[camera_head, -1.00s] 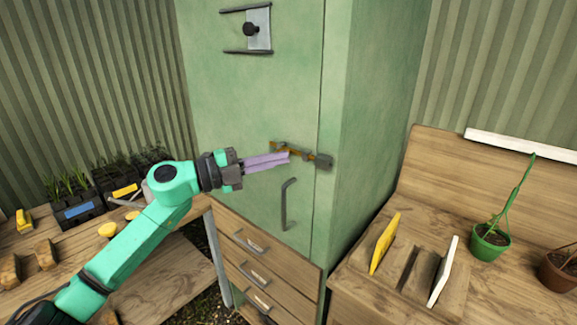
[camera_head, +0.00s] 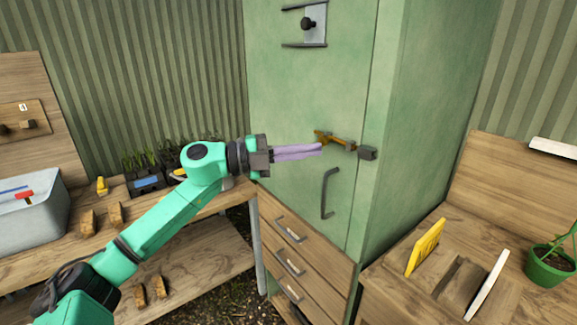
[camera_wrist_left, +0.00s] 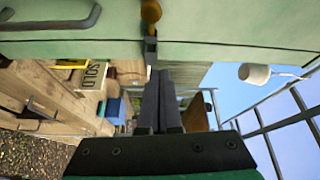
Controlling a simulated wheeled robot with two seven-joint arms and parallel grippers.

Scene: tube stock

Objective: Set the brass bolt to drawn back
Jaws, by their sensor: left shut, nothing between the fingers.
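The brass bolt (camera_head: 335,140) is on the green cabinet door (camera_head: 290,110), above the door handle. Its right end lies close to the dark keeper block (camera_head: 367,153) at the door edge; I cannot tell whether it sits inside. My left gripper (camera_head: 319,149) is shut and empty, its purple fingers pointing right, tips just below the bolt's left part. I cannot tell whether they touch it. In the left wrist view the brass part (camera_wrist_left: 151,12) shows at the top, with the dark fingers (camera_wrist_left: 158,75) below. My right gripper is out of view.
The dark door handle (camera_head: 329,193) sticks out below the bolt, with wooden drawers (camera_head: 290,245) under it. A black knob (camera_head: 307,24) on a plate is higher up.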

